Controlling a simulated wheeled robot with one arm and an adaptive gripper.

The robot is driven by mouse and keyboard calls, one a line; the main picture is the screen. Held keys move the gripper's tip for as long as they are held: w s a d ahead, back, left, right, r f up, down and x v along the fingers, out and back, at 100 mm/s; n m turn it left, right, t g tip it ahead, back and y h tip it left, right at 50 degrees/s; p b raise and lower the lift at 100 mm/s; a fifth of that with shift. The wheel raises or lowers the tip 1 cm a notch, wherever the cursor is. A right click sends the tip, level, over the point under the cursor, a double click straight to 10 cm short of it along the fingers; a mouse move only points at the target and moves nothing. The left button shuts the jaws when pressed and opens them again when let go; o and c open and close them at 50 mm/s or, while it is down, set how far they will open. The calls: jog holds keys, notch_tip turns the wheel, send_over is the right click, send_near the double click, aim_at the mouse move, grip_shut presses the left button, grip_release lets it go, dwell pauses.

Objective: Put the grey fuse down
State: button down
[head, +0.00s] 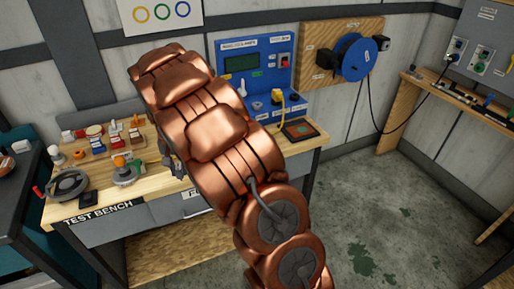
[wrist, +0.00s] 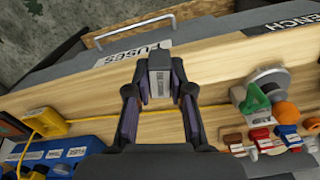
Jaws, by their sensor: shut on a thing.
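In the wrist view, the grey fuse (wrist: 160,75) is a small grey block with a label on its face. My gripper (wrist: 161,92) is shut on it, with one dark finger on each side. The fuse shows over the bench top (wrist: 215,70), near the front edge by the FUSES label (wrist: 150,50). I cannot tell whether its underside touches the wood. In the head view, my copper arm hides the fuse and most of the gripper.
Right of the gripper in the wrist view are a green-topped metal part (wrist: 258,103) and several coloured fuses (wrist: 262,138). A yellow plug and cord (wrist: 50,122) and a blue unit (wrist: 60,155) are left. In the head view, a blue tester panel (head: 240,62) stands behind.

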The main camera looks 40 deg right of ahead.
jog(key=d+m, duration=0.5)
jog(key=d, duration=0.7)
jog(key=d+f+m, duration=0.1)
jog(key=d+m, duration=0.4)
jog(key=d, duration=0.7)
jog(key=d+m+b, duration=0.1)
jog(key=d+m, duration=0.4)
jog(key=d, duration=0.7)
jog(key=shift+f, duration=0.2)
jog(key=shift+w, duration=0.1)
jog(key=shift+d, duration=0.1)
notch_tip(320, 180, down, 2)
jog(key=shift+f+p, duration=0.15)
jog(key=shift+p, duration=0.55)
jog(key=shift+f, duration=0.6)
jog(key=shift+f, duration=0.15)
jog(key=c, duration=1)
grip_release()
jog(key=shift+c, duration=0.2)
